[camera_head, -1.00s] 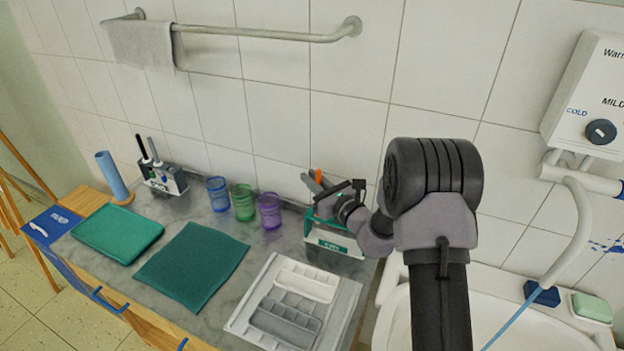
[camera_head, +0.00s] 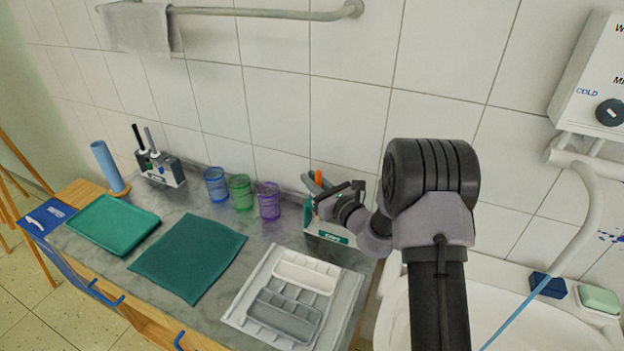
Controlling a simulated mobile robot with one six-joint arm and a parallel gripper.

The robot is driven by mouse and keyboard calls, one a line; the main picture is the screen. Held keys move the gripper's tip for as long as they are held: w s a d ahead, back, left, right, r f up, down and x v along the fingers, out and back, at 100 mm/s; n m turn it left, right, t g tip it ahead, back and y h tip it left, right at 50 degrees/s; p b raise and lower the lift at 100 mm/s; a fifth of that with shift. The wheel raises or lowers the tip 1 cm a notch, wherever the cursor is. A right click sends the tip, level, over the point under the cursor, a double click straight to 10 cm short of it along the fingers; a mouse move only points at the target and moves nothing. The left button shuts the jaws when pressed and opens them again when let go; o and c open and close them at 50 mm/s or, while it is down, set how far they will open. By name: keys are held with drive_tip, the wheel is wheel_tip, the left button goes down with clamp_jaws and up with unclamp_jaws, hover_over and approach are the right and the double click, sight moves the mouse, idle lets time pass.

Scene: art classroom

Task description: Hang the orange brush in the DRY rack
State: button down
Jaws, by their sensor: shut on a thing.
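The orange brush (camera_head: 318,177) shows only as a small orange handle tip above the right-hand rack. My gripper (camera_head: 332,192) is at this rack's top, shut on the orange brush; my arm hides much of the contact. The right-hand rack (camera_head: 328,236) is white with a teal label, at the counter's back right; a grey handle stands beside the orange tip. The labels are too small to read surely, so I cannot tell which rack is DRY.
Blue (camera_head: 216,186), green (camera_head: 241,193) and purple (camera_head: 269,201) cups stand between the racks. A teal cloth (camera_head: 188,258), green tray (camera_head: 113,224) and compartment tray (camera_head: 292,300) lie in front. A towel rail (camera_head: 270,13) runs above. A sink (camera_head: 480,310) is at right.

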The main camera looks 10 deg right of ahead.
drive_tip(key=c, duration=0.8)
unclamp_jaws()
wheel_tip(320, 180, up, 8)
drive_tip(key=p, duration=0.6)
idle(0.4)
